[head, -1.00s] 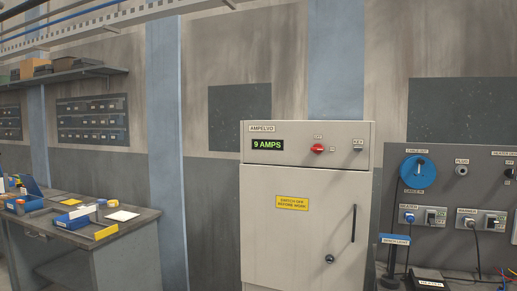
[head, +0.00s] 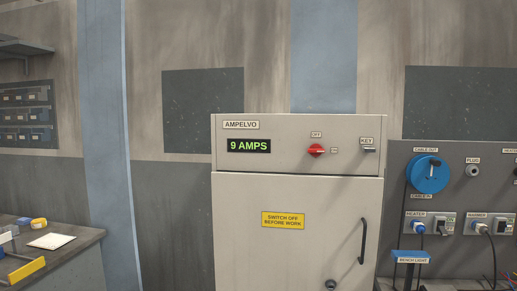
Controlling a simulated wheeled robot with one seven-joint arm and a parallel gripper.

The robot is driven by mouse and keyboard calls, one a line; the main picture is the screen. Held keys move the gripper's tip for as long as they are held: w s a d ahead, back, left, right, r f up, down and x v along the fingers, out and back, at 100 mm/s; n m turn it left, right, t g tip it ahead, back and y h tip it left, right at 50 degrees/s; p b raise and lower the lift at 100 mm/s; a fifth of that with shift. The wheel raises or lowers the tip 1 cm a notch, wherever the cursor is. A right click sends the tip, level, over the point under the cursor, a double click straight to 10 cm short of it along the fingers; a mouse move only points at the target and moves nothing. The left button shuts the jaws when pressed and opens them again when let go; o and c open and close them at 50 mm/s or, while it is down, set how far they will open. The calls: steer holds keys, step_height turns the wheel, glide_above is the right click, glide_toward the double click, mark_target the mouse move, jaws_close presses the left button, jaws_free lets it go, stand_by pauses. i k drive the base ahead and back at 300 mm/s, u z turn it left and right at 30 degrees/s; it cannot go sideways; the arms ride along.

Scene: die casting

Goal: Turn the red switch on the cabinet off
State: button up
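The cabinet (head: 290,235) is a light grey box ahead of me, labelled AMPELVO, with a green-lit display (head: 249,146) reading 9 AMPS. The red switch (head: 316,150) is a small round knob on the upper panel, right of the display. An OFF label sits above it and another small label to its right. The knob's pale mark appears to point right, toward that label. A key switch (head: 369,150) labelled KEY is farther right. My gripper is not in view.
The cabinet door has a yellow sign (head: 283,220) and a dark vertical handle (head: 363,241). A grey panel (head: 451,190) with a blue reel (head: 427,174), sockets and plugs stands at right. A workbench (head: 70,258) with small items is at left. A grey wall is behind.

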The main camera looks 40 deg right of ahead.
mark_target(316, 150)
steer(key=z, duration=0.5)
steer(key=i, duration=1.1)
steer(key=z, duration=0.65)
